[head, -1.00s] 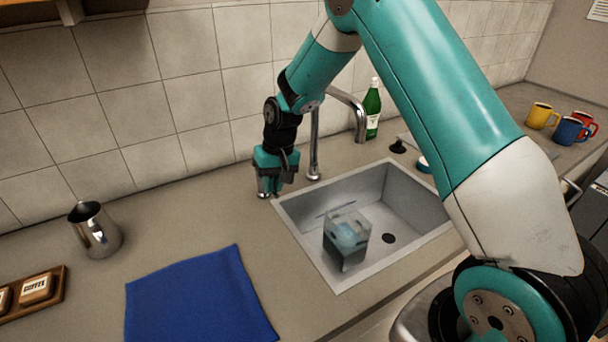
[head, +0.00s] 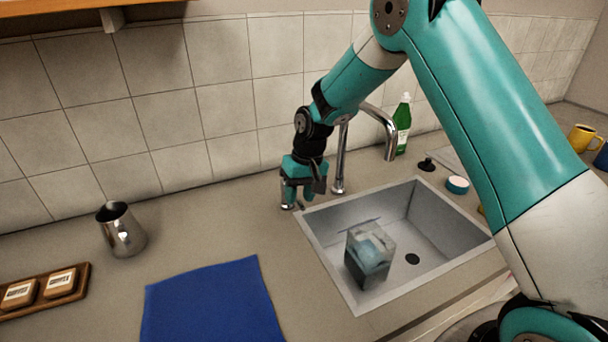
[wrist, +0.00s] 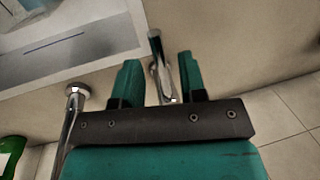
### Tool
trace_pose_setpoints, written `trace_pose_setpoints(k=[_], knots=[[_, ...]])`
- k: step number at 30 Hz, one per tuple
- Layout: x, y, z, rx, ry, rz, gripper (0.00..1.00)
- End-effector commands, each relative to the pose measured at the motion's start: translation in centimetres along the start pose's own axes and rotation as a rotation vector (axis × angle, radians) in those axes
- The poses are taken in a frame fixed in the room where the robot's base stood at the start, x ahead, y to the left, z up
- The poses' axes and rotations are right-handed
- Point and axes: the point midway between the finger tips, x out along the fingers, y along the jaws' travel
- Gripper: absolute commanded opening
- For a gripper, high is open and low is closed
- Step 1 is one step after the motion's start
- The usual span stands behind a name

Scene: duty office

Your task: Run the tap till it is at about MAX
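A clear square-sided container (head: 370,258) stands in the sink (head: 430,215), towards its left side, with something bluish showing in it. I cannot read a MAX mark or make out a water level. The chrome tap (head: 341,160) rises behind the sink; I see no stream from its spout. A short chrome lever (wrist: 157,50) stands left of the tap in the head view. My gripper (head: 303,195) is down at this lever. In the wrist view my gripper (wrist: 158,60) is open, with the lever between its fingers and gaps beside it.
A green bottle (head: 402,125) and a small round tub (head: 457,185) stand behind and right of the sink. A steel jug (head: 121,230), a blue cloth (head: 213,305) and a wooden tray (head: 75,297) lie left. Mugs (head: 585,137) stand far right.

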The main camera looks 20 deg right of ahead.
Motion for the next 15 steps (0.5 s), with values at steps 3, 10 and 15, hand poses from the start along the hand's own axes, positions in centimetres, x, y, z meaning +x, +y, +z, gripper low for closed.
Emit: trace_pose_setpoints(k=[3,10,15], knots=[[-1.5,0.1,-0.1,0.0,0.006,-0.001,0.38],[-7.0,0.1,-0.1,0.0,0.008,0.0,0.38],[-11.4,0.1,-0.1,0.0,0.007,0.001,0.38]])
